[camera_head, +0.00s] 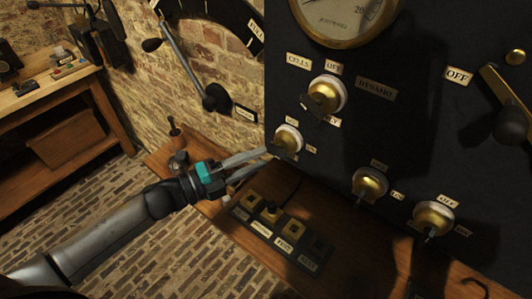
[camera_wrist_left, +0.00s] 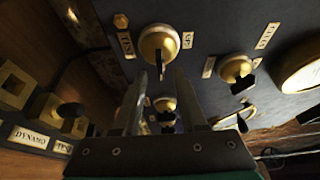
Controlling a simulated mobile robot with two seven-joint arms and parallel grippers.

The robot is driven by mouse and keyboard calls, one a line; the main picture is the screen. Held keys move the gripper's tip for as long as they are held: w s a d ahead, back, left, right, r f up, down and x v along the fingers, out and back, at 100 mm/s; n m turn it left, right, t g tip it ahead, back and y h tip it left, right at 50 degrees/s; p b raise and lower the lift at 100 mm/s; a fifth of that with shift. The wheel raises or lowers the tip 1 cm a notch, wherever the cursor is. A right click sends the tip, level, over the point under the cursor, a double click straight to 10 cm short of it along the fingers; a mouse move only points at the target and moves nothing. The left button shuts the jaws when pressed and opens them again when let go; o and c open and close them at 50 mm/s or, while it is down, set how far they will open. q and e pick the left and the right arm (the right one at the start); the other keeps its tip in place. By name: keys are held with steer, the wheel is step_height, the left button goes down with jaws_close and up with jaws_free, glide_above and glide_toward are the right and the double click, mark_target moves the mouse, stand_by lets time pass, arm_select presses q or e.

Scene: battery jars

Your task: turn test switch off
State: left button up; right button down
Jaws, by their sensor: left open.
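The brass switch by my left gripper is the test switch (camera_head: 288,139), on the dark upright panel (camera_head: 300,185). In the left wrist view this switch (camera_wrist_left: 158,42) has a label that seems to read TEST on one side and OFF on the other, and its dark lever hangs from the knob. My left gripper (camera_head: 271,160) is open, its two long fingers reaching to the lever. In the left wrist view the fingertips (camera_wrist_left: 163,72) lie on either side of the lever, with none visibly closed on it. Whether they touch it I cannot tell. My right gripper is not in view.
Another brass switch (camera_head: 326,93) sits just above, with a large gauge (camera_head: 345,18) higher up. More switches (camera_head: 369,184) (camera_head: 433,218) are to the lower right. A labelled block (camera_head: 277,230) lies on the wooden bench below. A brass lever (camera_head: 505,95) is at far right.

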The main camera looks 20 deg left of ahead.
mark_target(272, 154)
arm_select(q)
steer(key=shift+x, duration=1.5)
steer(key=shift+c, duration=0.2)
jaws_close()
